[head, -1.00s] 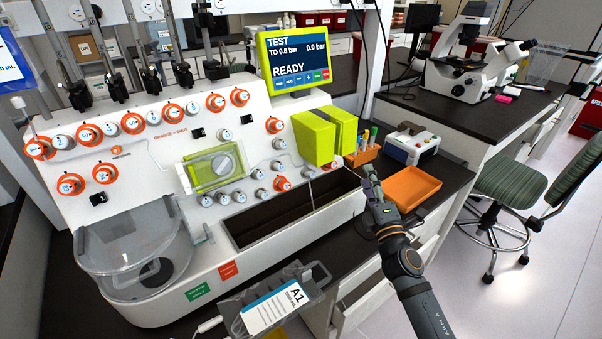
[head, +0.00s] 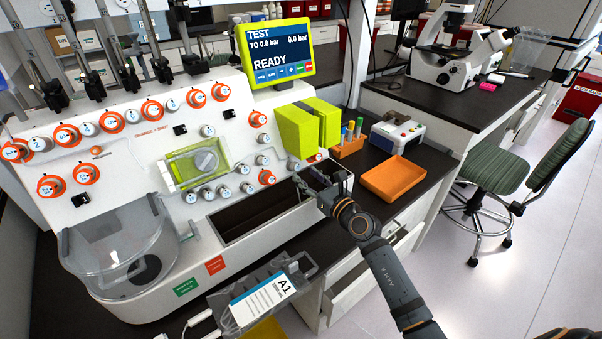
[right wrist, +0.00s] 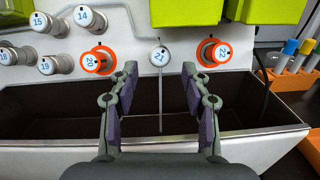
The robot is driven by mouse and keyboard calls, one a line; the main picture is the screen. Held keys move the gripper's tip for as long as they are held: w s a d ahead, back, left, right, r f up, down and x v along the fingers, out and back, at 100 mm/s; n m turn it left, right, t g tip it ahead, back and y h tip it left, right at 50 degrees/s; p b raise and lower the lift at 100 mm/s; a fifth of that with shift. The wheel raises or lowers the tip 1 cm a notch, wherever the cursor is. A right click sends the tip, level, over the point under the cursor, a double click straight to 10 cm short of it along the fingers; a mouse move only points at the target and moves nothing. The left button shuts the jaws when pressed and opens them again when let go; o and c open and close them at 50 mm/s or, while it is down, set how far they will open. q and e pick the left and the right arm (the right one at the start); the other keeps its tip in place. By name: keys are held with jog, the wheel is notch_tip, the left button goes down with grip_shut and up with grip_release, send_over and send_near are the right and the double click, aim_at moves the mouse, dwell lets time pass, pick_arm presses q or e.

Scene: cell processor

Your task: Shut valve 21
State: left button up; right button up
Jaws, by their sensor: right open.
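Valve 21 (right wrist: 160,57) is a small pale knob with a round face marked 21, at top centre in the right wrist view. It has no orange ring, and a thin vertical rod or tube shows below it. My right gripper (head: 318,180) is in front of the processor's lower right part, over the dark trough. In the right wrist view its fingers (right wrist: 160,90) are spread with nothing between them. Valve 21 shows between and beyond the fingertips, apart from them. My left gripper is not in view.
Orange-ringed valve 20 (right wrist: 99,60) and valve 22 (right wrist: 213,53) flank valve 21. Yellow-green blocks (head: 297,129) are above. A tube rack (head: 348,147) and an orange tray (head: 393,179) stand to the right. The screen (head: 281,52) reads TEST, READY.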

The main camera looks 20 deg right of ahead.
aim_at(298, 169)
jog(key=shift+x, duration=1.7)
grip_shut()
